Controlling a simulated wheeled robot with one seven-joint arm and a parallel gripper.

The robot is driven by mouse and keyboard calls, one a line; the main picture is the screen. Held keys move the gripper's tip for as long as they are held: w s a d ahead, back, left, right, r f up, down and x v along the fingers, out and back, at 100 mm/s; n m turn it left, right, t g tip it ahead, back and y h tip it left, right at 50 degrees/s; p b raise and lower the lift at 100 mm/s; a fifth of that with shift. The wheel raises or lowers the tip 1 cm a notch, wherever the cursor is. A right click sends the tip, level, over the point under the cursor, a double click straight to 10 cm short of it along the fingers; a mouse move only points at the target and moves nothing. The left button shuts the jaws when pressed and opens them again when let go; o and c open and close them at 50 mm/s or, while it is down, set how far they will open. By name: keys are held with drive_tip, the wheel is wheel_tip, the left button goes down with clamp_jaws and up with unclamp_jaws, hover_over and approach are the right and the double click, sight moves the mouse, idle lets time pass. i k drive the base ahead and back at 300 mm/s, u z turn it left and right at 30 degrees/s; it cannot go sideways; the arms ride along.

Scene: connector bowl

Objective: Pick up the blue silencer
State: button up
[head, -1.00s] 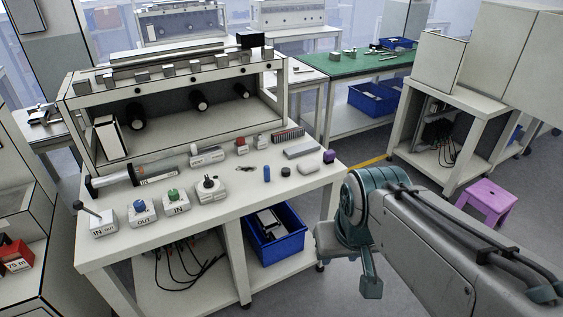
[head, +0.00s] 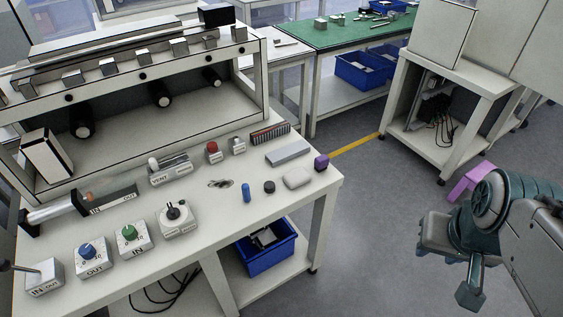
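The blue silencer (head: 246,193) is a small blue cylinder standing upright on the white workbench (head: 215,221), near its front right part. A small black round piece (head: 269,187) lies just right of it. My arm shows at the right edge of the head view, well right of the bench and over the floor. A teal part of the arm hangs at its lower end, far from the silencer.
A whitish rounded block (head: 297,178) and a purple piece (head: 321,162) stand right of the silencer. A grey flat block (head: 288,152) lies behind. Valves with blue (head: 90,255) and green (head: 132,238) knobs stand left. Open floor (head: 370,220) lies between bench and arm.

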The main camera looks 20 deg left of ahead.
sight(245, 188)
drive_tip(key=u, duration=0.05)
drive_tip(key=i, duration=0.65)
drive_tip(key=u, duration=0.7)
drive_tip(key=i, duration=0.55)
drive_tip(key=u, duration=0.5)
